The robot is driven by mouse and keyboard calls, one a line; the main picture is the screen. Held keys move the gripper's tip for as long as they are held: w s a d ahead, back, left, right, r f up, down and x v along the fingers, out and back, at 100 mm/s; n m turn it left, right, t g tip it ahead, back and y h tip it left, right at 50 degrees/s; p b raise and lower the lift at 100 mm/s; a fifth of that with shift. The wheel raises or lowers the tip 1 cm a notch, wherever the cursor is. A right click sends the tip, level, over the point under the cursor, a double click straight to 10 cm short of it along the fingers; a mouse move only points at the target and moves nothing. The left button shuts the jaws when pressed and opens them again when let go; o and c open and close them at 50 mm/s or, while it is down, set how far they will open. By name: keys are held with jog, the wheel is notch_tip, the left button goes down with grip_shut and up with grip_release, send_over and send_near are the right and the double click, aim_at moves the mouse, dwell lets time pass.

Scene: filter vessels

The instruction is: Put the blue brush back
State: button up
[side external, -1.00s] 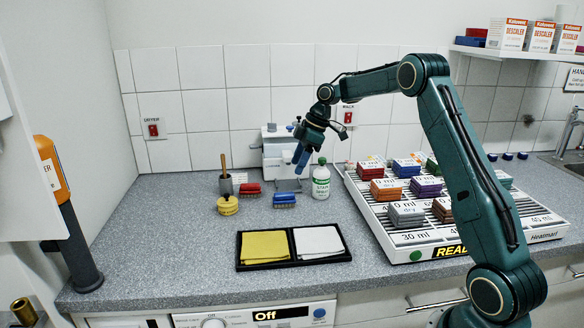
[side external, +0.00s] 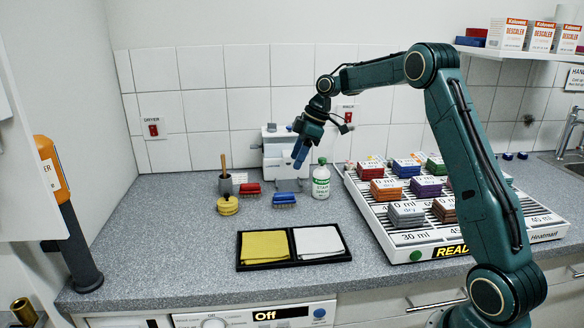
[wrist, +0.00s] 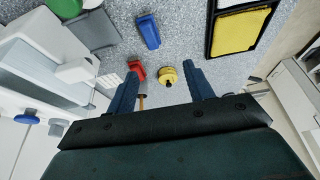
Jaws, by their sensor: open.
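The blue brush (side external: 284,199) lies on the grey speckled counter, with its blue body upward and bristles facing the front. It also shows in the wrist view (wrist: 148,32), ahead of the fingers and apart from them. A red brush (side external: 250,188) lies to its left; in the wrist view the red brush (wrist: 137,70) is close to one fingertip in the picture. My gripper (side external: 301,153) hangs above the counter behind and above the blue brush, tilted downward. In the wrist view my gripper (wrist: 160,80) has its two blue fingers apart with nothing held between them.
A yellow round brush (side external: 228,205) and a grey cup with a wooden handle (side external: 225,184) stand at left. A white bottle (side external: 321,181) stands close right of the blue brush. A black tray with yellow and white cloths (side external: 240,262) lies in front. The heat mat rack (side external: 400,250) is at right.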

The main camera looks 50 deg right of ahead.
jog(key=s+a+r+m+t+h, duration=0.15)
jog(key=s+a+r+m, duration=0.25)
jog(key=s+a+r, duration=0.9)
jog(key=s+a+f+m, duration=0.2)
jog(key=s+f, duration=0.1)
jog(key=s, duration=0.7)
jog(key=s+a+f+m+h, duration=0.1)
jog(key=s+a+f+m, duration=0.1)
jog(key=s, duration=0.9)
jog(key=shift+s+a+f+m+t, duration=0.25)
jog(key=shift+a+f+t, duration=0.25)
jog(key=shift+a, duration=0.3)
jog(key=shift+w+h, duration=0.1)
jog(key=shift+h, duration=0.15)
